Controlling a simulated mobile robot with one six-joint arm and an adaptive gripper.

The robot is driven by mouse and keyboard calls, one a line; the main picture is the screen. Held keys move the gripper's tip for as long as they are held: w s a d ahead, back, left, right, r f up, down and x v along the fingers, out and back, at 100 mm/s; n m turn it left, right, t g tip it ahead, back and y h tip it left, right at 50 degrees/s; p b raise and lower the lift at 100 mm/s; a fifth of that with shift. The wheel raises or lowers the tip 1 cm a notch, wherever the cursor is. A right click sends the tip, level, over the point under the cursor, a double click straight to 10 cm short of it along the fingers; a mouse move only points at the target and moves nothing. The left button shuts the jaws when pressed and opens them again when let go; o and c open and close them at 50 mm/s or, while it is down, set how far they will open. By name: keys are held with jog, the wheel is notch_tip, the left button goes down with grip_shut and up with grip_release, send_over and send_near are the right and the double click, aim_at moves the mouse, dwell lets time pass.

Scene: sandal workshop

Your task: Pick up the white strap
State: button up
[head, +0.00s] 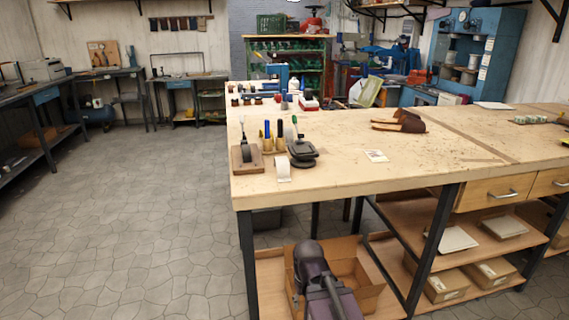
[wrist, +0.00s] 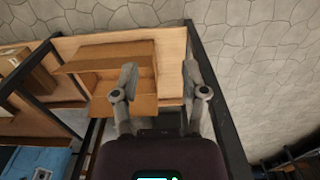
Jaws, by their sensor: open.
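The white strap (head: 283,168) lies on the workbench (head: 340,178) close to its front left edge, in front of some upright tools. A small white card (head: 376,156) lies farther right on the bench. My gripper (wrist: 160,78) shows in the wrist view with its two fingers apart and nothing between them. It points down over the lower shelf and open cardboard box, below the bench top and away from the strap. In the head view my arm shows at the bottom, and the fingertips cannot be made out. The strap is not in the wrist view.
A wooden stand (head: 247,158) with a tool and a dark round-based device (head: 301,152) stand close by the strap. Brown leather pieces (head: 399,122) lie farther back. An open cardboard box (head: 369,290) sits on the lower shelf. The floor (head: 150,210) at left is clear.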

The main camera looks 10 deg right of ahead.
jog(key=shift+o, duration=0.2)
jog(key=shift+a, duration=0.3)
jog(key=o, duration=0.5)
jog(key=shift+w+r, duration=0.15)
jog(key=t+p, duration=0.3)
jog(key=p, duration=4)
send_near(283, 159)
jog(key=v, duration=0.4)
jog(key=shift+f, duration=0.25)
jog(key=shift+f, duration=0.2)
jog(key=b+x, duration=0.8)
jog(key=shift+w+f, duration=0.15)
